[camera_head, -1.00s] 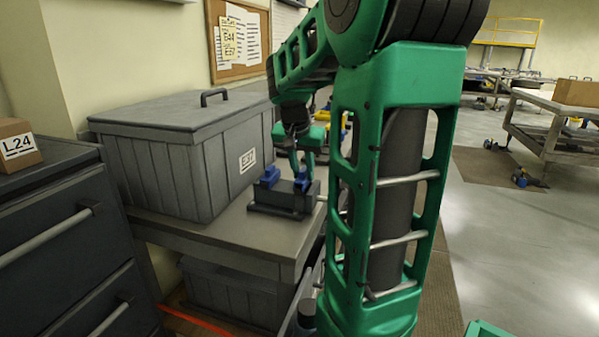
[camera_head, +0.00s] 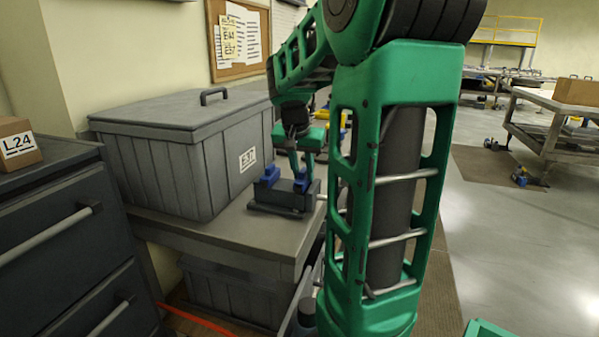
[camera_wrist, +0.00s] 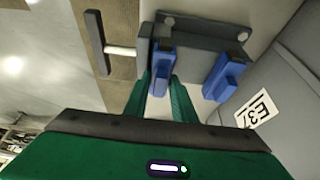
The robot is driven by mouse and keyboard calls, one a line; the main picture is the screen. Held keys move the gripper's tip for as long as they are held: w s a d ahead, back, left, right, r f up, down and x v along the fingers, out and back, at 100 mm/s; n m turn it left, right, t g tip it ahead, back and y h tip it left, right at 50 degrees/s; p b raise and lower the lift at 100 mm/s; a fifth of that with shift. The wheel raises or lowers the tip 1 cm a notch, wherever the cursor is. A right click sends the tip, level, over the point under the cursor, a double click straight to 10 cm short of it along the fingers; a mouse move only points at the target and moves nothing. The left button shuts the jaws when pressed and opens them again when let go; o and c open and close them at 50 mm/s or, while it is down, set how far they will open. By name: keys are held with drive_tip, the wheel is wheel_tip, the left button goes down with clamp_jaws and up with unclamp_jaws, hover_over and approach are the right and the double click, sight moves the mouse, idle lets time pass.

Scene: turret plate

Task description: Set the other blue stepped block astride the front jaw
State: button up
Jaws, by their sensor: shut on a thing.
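A dark grey vise (camera_head: 285,208) sits on the grey bench; the wrist view shows its body (camera_wrist: 202,32) from above. One blue stepped block (camera_head: 268,175) is on the vise's left jaw in the head view; in the wrist view it is the right-hand block (camera_wrist: 224,77). My gripper (camera_head: 302,176) is over the vise's right end, pointing down. Its green fingers (camera_wrist: 163,92) are shut on the other blue block (camera_head: 302,186), which also shows in the wrist view (camera_wrist: 161,68). This block is at the right jaw; whether it fully rests on it is hidden.
A large grey lidded bin (camera_head: 185,150) marked E37 stands close left of the vise. The vise's bar handle (camera_wrist: 97,42) sticks out on the side away from the bin. A bare strip of bench (camera_head: 225,225) lies in front. A dark drawer cabinet (camera_head: 60,230) stands at left.

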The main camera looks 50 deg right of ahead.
idle(0.3)
drive_tip(key=o, duration=1.1)
drive_tip(key=v, duration=1)
drive_tip(key=shift+a+r, duration=0.2)
drive_tip(key=shift+r, duration=0.1)
